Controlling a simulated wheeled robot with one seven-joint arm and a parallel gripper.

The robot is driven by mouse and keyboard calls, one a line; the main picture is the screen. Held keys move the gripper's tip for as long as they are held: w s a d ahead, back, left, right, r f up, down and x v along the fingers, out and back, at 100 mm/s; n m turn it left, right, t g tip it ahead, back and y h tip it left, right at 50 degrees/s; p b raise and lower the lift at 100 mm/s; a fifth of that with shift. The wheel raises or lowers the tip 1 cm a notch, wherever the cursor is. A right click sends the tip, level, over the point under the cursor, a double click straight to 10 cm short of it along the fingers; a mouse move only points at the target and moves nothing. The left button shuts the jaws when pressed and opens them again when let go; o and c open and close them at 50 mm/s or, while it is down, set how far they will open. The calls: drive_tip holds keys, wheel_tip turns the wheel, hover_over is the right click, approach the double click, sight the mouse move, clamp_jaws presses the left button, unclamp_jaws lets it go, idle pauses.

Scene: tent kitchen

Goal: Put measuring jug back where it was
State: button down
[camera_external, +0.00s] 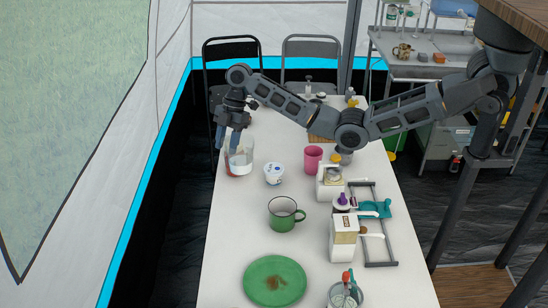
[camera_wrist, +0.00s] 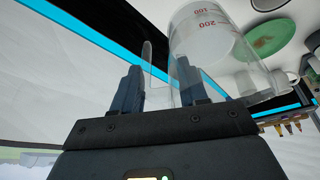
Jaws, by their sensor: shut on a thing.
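The clear measuring jug (camera_external: 240,160) is at the left edge of the white table in the external view. In the wrist view the jug (camera_wrist: 205,38) shows red markings, with its clear handle between my fingers. My gripper (camera_external: 228,142) reaches down from above at the jug's left side and is shut on the handle. In the wrist view my gripper (camera_wrist: 158,85) has one finger on each side of the handle. The jug looks roughly upright in the external view. I cannot tell whether its base touches the table.
A white cup (camera_external: 273,174) stands just right of the jug, and a pink cup (camera_external: 313,158) is farther right. A green mug (camera_external: 284,214) and a green plate (camera_external: 274,281) are nearer the camera.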

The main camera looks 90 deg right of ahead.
drive_tip(key=s+d+m+h+b, duration=0.15)
drive_tip(key=s+d+m, duration=0.35)
drive_tip(key=d, duration=0.6)
drive_tip(key=s+d+m+t+h+b, duration=0.15)
drive_tip(key=s+d+m, duration=0.3)
drive_tip(key=d, duration=0.55)
drive_tip(key=s+d+m+h+b, duration=0.15)
drive_tip(key=s+d+m, duration=0.4)
drive_tip(key=d, duration=0.55)
drive_tip(key=shift+h, duration=0.35)
drive_tip(key=f, duration=0.5)
drive_tip(key=f+p, duration=0.1)
drive_tip(key=f, duration=0.4)
drive_tip(key=w+f, duration=0.1)
drive_tip(key=f, duration=0.4)
drive_tip(key=shift+f+p, duration=0.1)
drive_tip(key=shift+p, duration=0.25)
drive_tip(key=shift+f, duration=0.1)
drive_tip(key=c, duration=0.6)
unclamp_jaws()
drive_tip(key=shift+a, duration=0.1)
drive_tip(key=v, duration=1.2)
